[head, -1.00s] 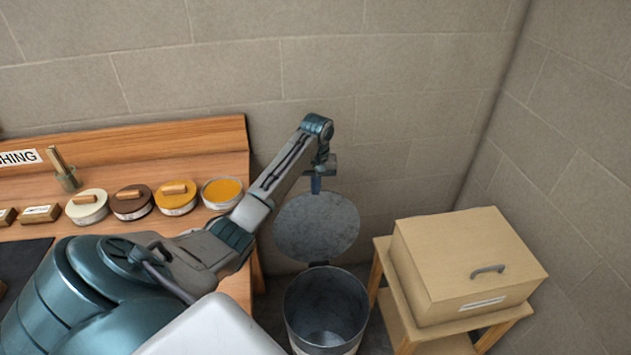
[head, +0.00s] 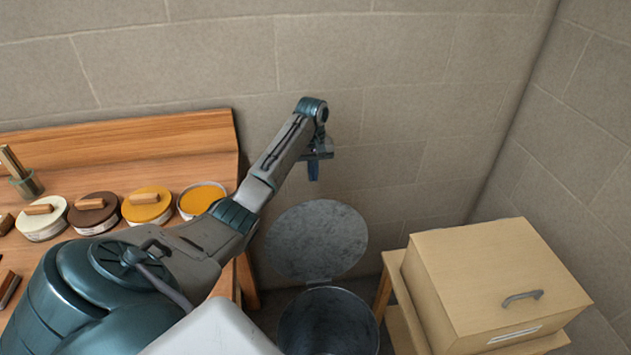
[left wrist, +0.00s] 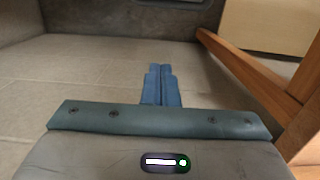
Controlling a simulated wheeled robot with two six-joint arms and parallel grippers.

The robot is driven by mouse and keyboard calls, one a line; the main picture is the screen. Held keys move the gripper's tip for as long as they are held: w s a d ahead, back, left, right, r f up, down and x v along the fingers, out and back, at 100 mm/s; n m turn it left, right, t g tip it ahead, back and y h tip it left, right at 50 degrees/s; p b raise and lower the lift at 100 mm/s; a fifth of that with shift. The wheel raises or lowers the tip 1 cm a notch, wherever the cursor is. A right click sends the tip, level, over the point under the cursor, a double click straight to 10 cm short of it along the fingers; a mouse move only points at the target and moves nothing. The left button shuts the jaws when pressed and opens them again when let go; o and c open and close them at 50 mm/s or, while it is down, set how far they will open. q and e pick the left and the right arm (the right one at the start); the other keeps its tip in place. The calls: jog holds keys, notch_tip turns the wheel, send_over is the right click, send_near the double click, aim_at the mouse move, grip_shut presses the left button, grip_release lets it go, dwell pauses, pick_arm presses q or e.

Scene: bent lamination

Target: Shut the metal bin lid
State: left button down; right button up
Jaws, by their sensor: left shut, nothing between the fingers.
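The metal bin (head: 328,325) stands on the floor between the wooden bench and a small stand; its lower part is cut off by the picture's edge. Its round grey lid (head: 317,240) is open, raised at the back of the rim toward the wall. My left gripper (head: 314,172) is above the lid's upper edge, near the wall, pointing down. In the head view it looks apart from the lid. The left wrist view shows its blue fingers (left wrist: 161,86) together with nothing between them. My right gripper is not in view.
A wooden bench (head: 170,135) with several round tins stands on the left. A beige box (head: 490,270) with a grey handle sits on a wooden stand (head: 395,262) right of the bin. Block walls close off the back and right.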

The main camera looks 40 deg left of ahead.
aim_at(316, 203)
pick_arm(q)
jog(key=s+d+f+p, duration=0.1)
jog(key=f, duration=0.1)
jog(key=s+d+f+p, duration=0.1)
jog(key=f, duration=0.2)
jog(key=s+d+f+p, duration=0.1)
jog(key=f+p, duration=0.1)
jog(key=f, duration=0.1)
jog(key=shift+d, duration=0.3)
dwell(0.4)
